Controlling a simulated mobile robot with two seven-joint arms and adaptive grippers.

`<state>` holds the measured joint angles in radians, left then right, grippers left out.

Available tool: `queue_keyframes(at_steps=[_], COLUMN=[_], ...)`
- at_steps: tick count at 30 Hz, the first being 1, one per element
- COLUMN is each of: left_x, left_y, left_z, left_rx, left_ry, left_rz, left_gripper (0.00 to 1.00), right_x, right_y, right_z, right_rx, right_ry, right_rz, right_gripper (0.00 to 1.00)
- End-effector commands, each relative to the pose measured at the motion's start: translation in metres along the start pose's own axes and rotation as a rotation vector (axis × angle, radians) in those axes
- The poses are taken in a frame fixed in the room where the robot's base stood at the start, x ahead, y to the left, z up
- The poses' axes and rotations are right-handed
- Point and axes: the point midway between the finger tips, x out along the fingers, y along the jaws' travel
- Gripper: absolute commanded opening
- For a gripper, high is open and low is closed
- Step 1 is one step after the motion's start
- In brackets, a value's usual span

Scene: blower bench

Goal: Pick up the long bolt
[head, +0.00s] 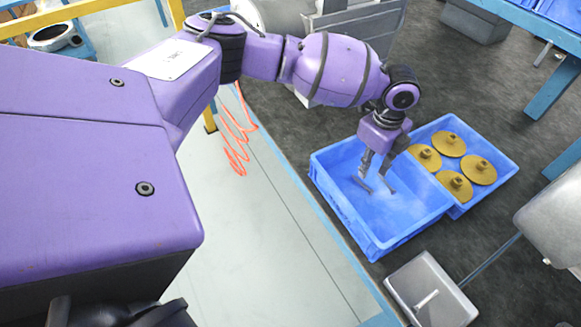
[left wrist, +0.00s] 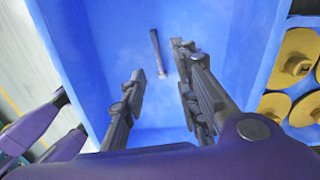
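The long bolt (left wrist: 157,49) is a thin dark grey rod lying on the floor of the blue crate (head: 395,240) in the left wrist view. I cannot make it out apart from the fingers in the head view. My left gripper (head: 376,188) points down inside the crate. In the left wrist view my left gripper (left wrist: 160,59) is open, one finger on each side of the bolt in the picture. Nothing is between the fingers; whether they touch the bolt or crate floor is unclear. My right gripper is not clearly seen.
A second blue crate (head: 508,158) with several brass-coloured discs (head: 449,144) adjoins on the right. A grey metal box (head: 415,277) with a pale bar stands in front. The crate walls surround my left gripper.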

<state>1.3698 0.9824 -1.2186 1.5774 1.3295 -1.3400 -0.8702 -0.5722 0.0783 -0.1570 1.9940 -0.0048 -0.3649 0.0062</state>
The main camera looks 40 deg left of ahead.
Motion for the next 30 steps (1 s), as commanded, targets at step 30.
queue_keyframes(at_steps=[30], left_x=[0.065], left_y=[0.004], left_z=[-0.003], left_rx=[-0.003], left_ry=[0.002], left_rz=[0.000], left_gripper=[0.00], right_x=[-0.001], right_y=[0.000], right_z=[-0.001], right_rx=[0.000], right_ry=[0.001], right_rz=[0.001], right_gripper=[1.00])
